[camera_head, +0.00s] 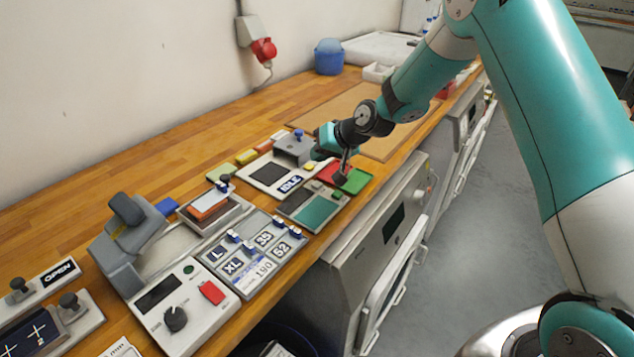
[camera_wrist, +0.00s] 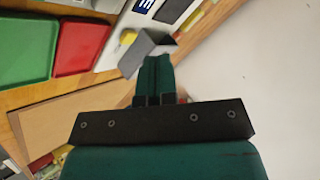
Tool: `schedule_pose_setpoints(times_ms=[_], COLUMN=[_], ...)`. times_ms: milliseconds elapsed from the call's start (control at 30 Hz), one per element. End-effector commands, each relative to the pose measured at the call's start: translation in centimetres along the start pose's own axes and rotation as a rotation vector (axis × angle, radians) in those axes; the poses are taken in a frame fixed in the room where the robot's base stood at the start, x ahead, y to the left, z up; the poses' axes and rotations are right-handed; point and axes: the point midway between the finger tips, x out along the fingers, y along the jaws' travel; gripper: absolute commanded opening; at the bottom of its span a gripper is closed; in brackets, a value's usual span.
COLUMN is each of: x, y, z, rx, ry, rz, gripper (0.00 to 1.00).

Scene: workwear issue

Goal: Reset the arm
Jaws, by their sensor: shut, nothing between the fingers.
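My gripper (camera_head: 316,153) is at the end of the teal arm, above the middle of the wooden workbench and close to a grey box-shaped block (camera_head: 291,147). In the wrist view my gripper (camera_wrist: 156,62) has its two teal fingers together with nothing between them. The grey block (camera_wrist: 147,50) shows just past the fingertips there; I cannot tell if they touch. The arm is bent and reaches in from the upper right. Its lower links rise at the right of the head view.
Red (camera_head: 331,172) and green (camera_head: 354,181) trays lie beside my gripper. Label plates (camera_head: 257,249), a control box (camera_head: 184,305) and a grey press (camera_head: 128,240) crowd the near bench. A blue bucket (camera_head: 328,57) stands farther back. Grey floor (camera_head: 465,210) is open at right.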

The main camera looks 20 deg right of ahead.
Motion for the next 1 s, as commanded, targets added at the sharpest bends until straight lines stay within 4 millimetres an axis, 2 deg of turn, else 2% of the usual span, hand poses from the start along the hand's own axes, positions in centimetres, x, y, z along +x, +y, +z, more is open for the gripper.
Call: schedule_pose_setpoints(times_ms=[433, 567, 667, 767, 900, 1000], x=[0.0, -1.0, -3.2, -6.6, -11.9, -15.8], y=[0.0, -1.3, -3.9, -7.5, -11.8, -14.3], z=[0.0, 0.1, 0.9, 2.7, 6.5, 9.7], rx=[-0.001, -0.02, -0.062, -0.123, -0.217, -0.284], ry=[0.0, -0.017, -0.062, -0.132, -0.242, -0.319], rz=[0.0, -0.004, -0.008, -0.013, -0.015, -0.015], gripper=[0.0, 0.0, 0.0, 0.0, 0.0, 0.0])
